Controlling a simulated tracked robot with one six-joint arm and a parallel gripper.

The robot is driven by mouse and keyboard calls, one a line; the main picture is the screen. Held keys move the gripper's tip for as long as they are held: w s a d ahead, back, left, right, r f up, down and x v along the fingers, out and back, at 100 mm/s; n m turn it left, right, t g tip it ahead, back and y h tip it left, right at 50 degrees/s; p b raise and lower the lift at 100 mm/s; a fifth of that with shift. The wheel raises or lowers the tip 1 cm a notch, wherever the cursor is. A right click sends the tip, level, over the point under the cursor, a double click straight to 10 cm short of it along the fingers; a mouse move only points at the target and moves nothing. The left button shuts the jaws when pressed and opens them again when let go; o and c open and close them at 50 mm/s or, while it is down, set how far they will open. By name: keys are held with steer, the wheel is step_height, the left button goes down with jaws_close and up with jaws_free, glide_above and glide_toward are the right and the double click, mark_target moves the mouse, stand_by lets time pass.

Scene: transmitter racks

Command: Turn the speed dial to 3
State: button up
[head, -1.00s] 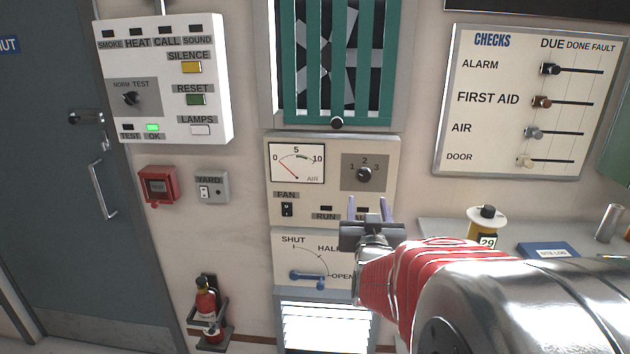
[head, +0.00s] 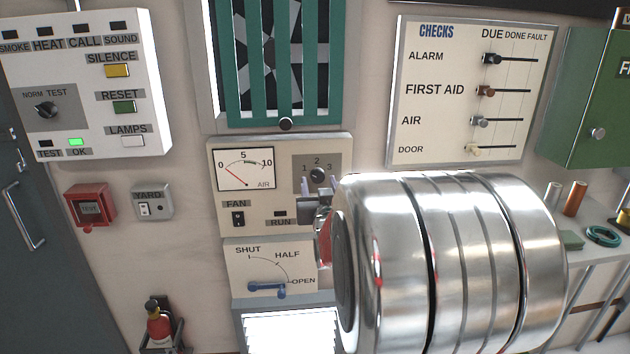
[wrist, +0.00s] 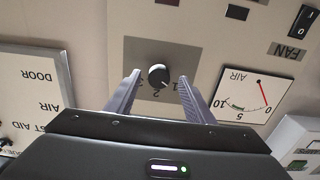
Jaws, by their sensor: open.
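The speed dial is a black round knob (head: 317,175) on a grey square of the beige fan panel (head: 283,200), with 1, 2 and 3 printed around its top. In the wrist view the panel appears upside down. There the knob (wrist: 158,77) has a small pale mark that seems to point around 1 to 2; the exact setting is unclear. My gripper (head: 319,190) is open in front of the dial. In the wrist view its two fingers (wrist: 158,88) frame the knob on either side, with gaps; contact is not visible.
An AIR gauge (head: 244,170), its red needle near 0, and a FAN switch (head: 238,218) sit left of the dial. A blue lever (head: 268,289) is below, by OPEN. A green-barred vent (head: 285,60) is above. The CHECKS board (head: 457,90) stands to the right.

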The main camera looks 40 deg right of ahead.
steer(key=shift+x, duration=0.85)
steer(key=shift+a, duration=0.1)
steer(key=shift+c, duration=0.9)
steer(key=c, duration=0.7)
steer(key=shift+c, duration=0.7)
